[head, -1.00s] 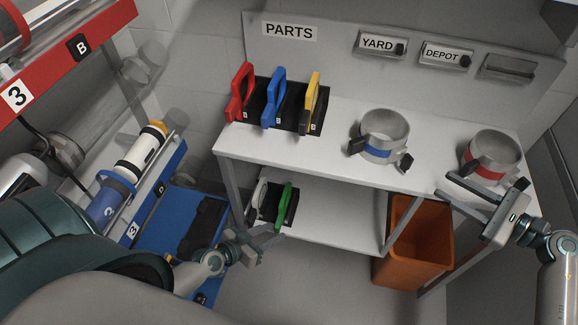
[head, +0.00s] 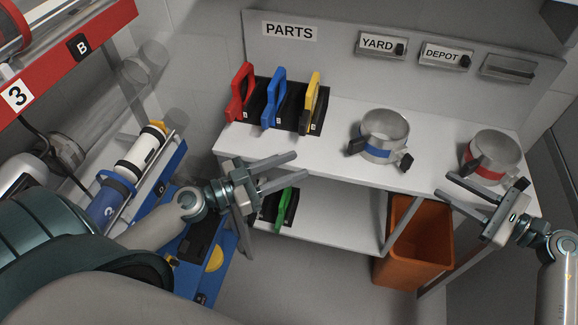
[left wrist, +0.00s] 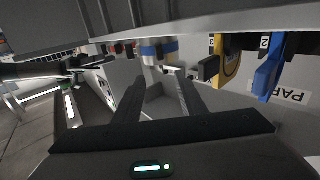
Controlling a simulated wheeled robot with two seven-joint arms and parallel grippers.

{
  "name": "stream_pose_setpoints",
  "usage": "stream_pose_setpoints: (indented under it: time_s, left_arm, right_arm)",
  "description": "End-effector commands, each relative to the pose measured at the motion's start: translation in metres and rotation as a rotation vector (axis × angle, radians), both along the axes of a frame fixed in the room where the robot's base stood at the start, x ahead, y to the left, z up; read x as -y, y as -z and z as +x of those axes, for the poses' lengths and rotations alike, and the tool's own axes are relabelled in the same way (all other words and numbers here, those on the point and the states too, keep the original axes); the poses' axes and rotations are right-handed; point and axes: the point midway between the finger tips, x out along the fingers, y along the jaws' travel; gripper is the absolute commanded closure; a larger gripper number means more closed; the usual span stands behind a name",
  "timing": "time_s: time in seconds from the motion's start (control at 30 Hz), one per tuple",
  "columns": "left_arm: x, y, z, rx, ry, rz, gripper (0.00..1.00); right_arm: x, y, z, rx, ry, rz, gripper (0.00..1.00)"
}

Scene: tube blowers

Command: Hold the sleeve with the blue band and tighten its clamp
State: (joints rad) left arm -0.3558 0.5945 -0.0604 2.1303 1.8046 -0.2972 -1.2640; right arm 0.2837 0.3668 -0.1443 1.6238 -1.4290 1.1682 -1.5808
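The sleeve with the blue band (head: 383,134) stands upright on the white shelf, a grey ring with a dark clamp tab on each side. It also shows in the left wrist view (left wrist: 158,50), beyond my fingers. My left gripper (head: 294,170) is open and empty, in front of the shelf's front edge, left of and apart from the sleeve. My right gripper (head: 448,188) is open and empty near the shelf's right front, beside the sleeve with the red band (head: 490,155). Nothing hides the blue-banded sleeve in the head view.
Red (head: 240,93), blue (head: 273,97) and yellow (head: 311,102) handled parts stand in a black rack on the shelf. A green part (head: 286,207) is on the lower shelf. An orange bin (head: 415,245) stands below. The shelf left of the blue-banded sleeve is clear.

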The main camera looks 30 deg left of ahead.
Motion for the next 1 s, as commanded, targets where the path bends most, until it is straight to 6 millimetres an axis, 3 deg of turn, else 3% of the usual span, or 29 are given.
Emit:
stream_pose_setpoints:
  time_s: [0.43,1.0]
  left_arm:
    - [0.004,0.001,0.006,-0.002,0.001,0.0,0.62]
    - [0.034,0.0,0.048,0.0,-0.002,0.002,0.62]
  right_arm:
    - [0.0,0.0,0.0,0.0,0.0,0.0,0.69]
    - [0.0,0.0,0.0,0.0,0.0,0.0,0.69]
